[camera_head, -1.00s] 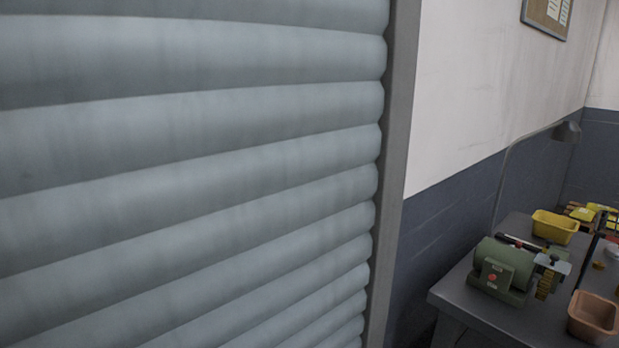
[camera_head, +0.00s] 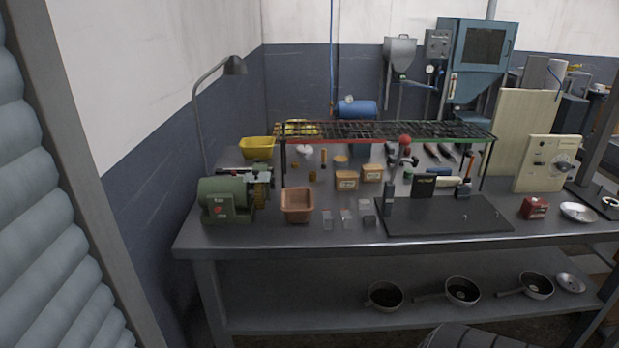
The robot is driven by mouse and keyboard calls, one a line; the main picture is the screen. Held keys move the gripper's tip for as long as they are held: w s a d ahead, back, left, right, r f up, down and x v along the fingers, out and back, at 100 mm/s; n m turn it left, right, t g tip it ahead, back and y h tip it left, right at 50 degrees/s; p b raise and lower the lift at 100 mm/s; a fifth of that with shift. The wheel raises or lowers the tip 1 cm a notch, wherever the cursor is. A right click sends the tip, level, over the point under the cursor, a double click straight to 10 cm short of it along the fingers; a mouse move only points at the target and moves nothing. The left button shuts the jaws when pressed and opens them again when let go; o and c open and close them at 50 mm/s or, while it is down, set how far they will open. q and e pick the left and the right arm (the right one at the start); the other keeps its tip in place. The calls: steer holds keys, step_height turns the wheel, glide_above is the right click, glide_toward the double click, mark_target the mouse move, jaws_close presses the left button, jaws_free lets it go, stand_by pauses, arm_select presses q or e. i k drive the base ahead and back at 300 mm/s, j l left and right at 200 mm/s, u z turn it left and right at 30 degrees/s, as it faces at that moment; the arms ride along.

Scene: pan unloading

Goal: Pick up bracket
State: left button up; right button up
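I cannot pick out a bracket for certain at this distance. Small pieces lie on the workbench (camera_head: 340,236), among them small clear or grey items (camera_head: 347,217) near its front edge. Two tiny light pieces (camera_head: 465,216) lie on a dark board (camera_head: 428,221) at the bench's right half. Neither of my grippers is in view.
A green grinder (camera_head: 226,198), a brown bin (camera_head: 297,206) and a yellow bin (camera_head: 257,147) stand at the bench's left. A wire rack (camera_head: 390,131) spans its back. Several pans, such as one pan (camera_head: 384,296), sit on the lower shelf (camera_head: 300,315). A roller shutter (camera_head: 50,260) is close at left.

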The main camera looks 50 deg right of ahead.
mark_target(327, 219)
steer(key=z, duration=1.7)
